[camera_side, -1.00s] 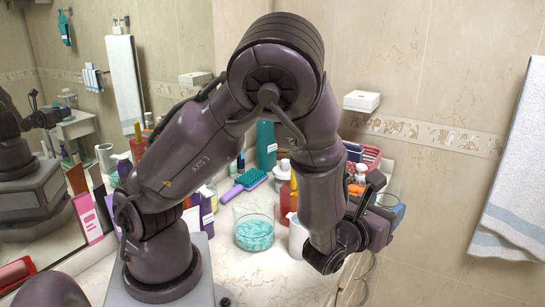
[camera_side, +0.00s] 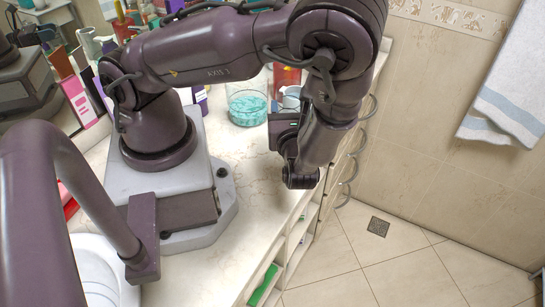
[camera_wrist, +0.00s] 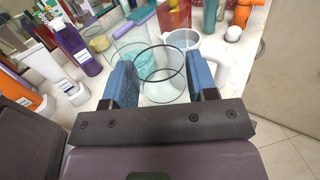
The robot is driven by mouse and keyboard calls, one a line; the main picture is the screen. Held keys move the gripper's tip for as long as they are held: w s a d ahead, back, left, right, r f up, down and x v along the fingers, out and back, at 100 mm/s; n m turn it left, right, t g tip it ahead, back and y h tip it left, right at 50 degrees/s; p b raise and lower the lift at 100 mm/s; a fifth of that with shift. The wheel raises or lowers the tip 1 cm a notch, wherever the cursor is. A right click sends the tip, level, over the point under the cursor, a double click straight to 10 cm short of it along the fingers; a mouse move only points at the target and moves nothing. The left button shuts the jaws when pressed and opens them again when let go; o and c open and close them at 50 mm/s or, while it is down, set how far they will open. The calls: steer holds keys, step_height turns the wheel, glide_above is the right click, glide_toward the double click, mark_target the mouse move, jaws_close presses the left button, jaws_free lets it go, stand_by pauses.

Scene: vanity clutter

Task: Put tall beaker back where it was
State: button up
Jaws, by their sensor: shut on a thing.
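The tall beaker (camera_wrist: 161,88) is clear glass, and its round rim shows between my two blue finger pads in the wrist view. My gripper (camera_wrist: 161,76) is shut on it, one pad on each side. Whether the beaker touches the counter cannot be told.
A glass dish with turquoise contents (camera_side: 248,109) stands left of my gripper. A white mug (camera_wrist: 186,40), a red container (camera_wrist: 174,15), a purple bottle (camera_wrist: 80,50) and an orange bottle (camera_wrist: 22,92) stand around. The counter (camera_side: 232,160) is clear in front; its right edge drops to the floor.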

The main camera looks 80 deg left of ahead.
steer(key=shift+s+f+n+g, duration=0.35)
steer(key=shift+s+f+g, duration=0.2)
steer(key=shift+f, duration=0.85)
steer(key=shift+s+f+n+g, duration=0.4)
steer(key=shift+s+f+g, duration=0.2)
steer(key=shift+f, duration=0.8)
steer(key=shift+s+f+n+g, duration=0.35)
steer(key=shift+s+f+g, duration=0.2)
steer(key=shift+f, duration=0.85)
steer(key=shift+f, duration=0.15)
steer(key=o, duration=1)
steer(key=shift+c, duration=0.2)
